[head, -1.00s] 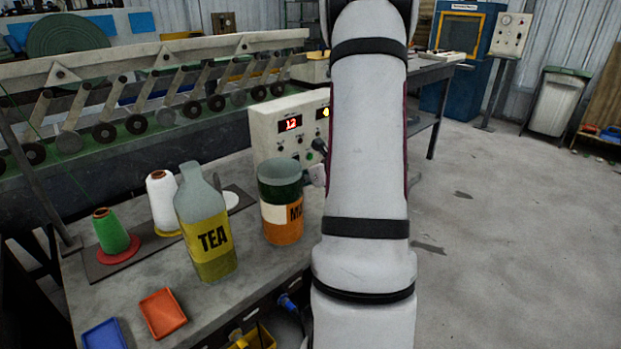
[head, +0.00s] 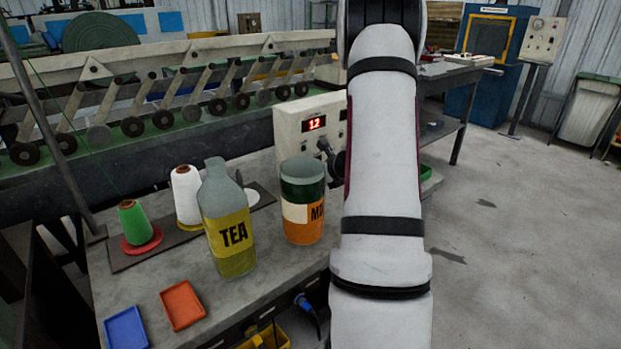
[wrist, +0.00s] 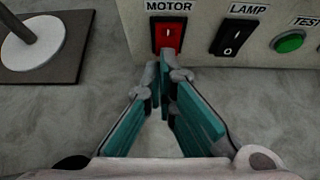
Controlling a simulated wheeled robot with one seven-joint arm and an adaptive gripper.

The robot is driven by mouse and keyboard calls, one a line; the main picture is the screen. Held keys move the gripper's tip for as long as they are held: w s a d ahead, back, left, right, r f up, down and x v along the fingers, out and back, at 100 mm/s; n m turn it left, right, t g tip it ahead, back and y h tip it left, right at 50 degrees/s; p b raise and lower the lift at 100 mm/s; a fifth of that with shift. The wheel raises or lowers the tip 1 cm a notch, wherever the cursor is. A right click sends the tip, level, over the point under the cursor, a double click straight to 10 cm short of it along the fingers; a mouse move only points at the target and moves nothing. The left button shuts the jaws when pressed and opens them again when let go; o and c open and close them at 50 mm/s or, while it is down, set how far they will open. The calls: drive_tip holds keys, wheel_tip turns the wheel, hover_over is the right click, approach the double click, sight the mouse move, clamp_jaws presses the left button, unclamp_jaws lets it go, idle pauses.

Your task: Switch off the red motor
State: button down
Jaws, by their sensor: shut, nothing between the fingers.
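The red motor switch (wrist: 167,36) is a red rocker under a MOTOR label, low on the front of a cream control box, in the wrist view. My gripper (wrist: 162,72) is shut and empty, with its teal-padded fingers pointing at the switch. The fingertips overlap the switch's lower edge in the picture; I cannot tell whether they touch it. The control box (head: 290,128) stands on the bench in the head view, with a red display (head: 315,123). My arm and the jar hide part of its front there.
A black lamp switch (wrist: 232,36) and a green test button (wrist: 289,42) sit right of the motor switch. A TEA bottle (head: 232,235), a jar (head: 302,225), thread spools (head: 187,190) and two small trays (head: 182,305) stand on the bench (head: 150,280).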

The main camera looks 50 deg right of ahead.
drive_tip(key=shift+w+d+f+b, duration=0.1)
drive_tip(key=shift+w+f+b, duration=0.2)
drive_tip(key=shift+b, duration=0.15)
drive_tip(key=shift+r, duration=0.35)
drive_tip(key=shift+r+p, duration=0.6)
drive_tip(key=shift+r, duration=0.15)
drive_tip(key=shift+s+f, duration=0.1)
